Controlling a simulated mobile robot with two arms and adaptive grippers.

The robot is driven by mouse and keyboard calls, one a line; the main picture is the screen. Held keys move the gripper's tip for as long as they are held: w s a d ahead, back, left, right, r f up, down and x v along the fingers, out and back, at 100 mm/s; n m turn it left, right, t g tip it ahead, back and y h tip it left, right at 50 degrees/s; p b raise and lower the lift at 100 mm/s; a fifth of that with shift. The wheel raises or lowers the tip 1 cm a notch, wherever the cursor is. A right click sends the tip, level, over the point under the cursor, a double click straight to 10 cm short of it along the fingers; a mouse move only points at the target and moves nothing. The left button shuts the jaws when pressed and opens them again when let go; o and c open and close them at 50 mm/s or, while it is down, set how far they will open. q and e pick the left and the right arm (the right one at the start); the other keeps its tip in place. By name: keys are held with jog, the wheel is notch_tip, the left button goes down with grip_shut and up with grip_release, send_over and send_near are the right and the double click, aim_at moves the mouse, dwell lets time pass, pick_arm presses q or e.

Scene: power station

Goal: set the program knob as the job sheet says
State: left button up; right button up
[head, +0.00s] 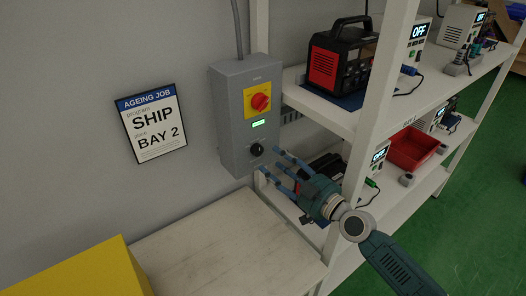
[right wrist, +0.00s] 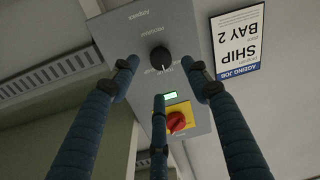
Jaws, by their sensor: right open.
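The grey control box (head: 238,110) is on the wall beside the shelf. Its black program knob (head: 256,149) sits low on the front, below a small lit green display (head: 258,123) and a red rotary switch (head: 260,102) on a yellow plate. The job sheet (head: 152,123) on the wall reads program SHIP, place BAY 2. My right gripper (head: 275,168) is open and empty, just right of and below the knob. In the right wrist view the knob (right wrist: 160,58) shows upside down between the spread fingers, apart from them; its label is too small to read surely. My left gripper is out of view.
A white shelf rack (head: 372,100) stands right of the box, with power units reading OFF, a black and red unit (head: 338,62) and a red tray (head: 408,148). A pale bench top (head: 225,245) lies below the box. A yellow object (head: 85,272) is at lower left.

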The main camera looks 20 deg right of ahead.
aim_at(260, 152)
jog(key=x, duration=0.6)
jog(key=shift+a+p, duration=0.1)
jog(key=shift+p, duration=0.3)
jog(key=shift+f, duration=0.1)
jog(key=c, duration=1.1)
